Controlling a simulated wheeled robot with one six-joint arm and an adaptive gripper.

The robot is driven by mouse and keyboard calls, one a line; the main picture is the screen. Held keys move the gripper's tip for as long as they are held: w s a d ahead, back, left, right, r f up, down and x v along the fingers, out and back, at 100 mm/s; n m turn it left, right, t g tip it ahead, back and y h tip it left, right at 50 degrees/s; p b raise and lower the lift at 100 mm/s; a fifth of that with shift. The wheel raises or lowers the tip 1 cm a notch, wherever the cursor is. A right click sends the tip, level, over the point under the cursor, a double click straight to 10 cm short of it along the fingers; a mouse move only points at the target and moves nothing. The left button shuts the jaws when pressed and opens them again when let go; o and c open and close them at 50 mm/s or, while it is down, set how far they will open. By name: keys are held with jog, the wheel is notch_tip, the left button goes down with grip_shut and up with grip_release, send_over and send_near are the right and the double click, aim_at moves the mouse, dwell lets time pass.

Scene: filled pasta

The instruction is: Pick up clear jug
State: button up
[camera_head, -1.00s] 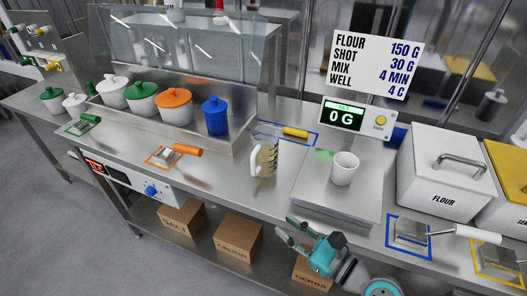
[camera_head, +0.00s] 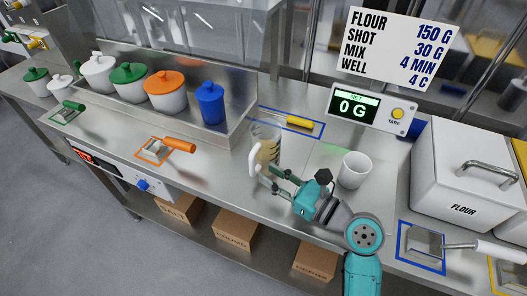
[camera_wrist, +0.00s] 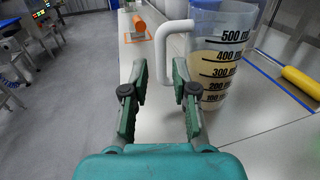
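The clear jug (camera_head: 267,143) stands upright on the steel counter, part full of pale tan contents, with a white handle on its left side. In the wrist view the jug (camera_wrist: 222,60) shows black marks up to 500 ml, and its white handle (camera_wrist: 163,52) lies beyond the fingertips. My gripper (camera_head: 266,176) is beside the handle, close to the jug's front side. In the wrist view my gripper (camera_wrist: 159,72) has its two fingers apart with nothing between them. I cannot tell if a finger touches the handle.
A white cup (camera_head: 353,171) stands on the scale just right of my gripper. The scale display (camera_head: 357,106) reads 0 G. A blue lidded pot (camera_head: 211,103) and a yellow-handled tool (camera_head: 300,122) are behind the jug. An orange-handled scraper (camera_head: 178,145) lies left, with bare counter between.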

aim_at(252, 175)
jog(key=shift+x, duration=3.35)
grip_shut()
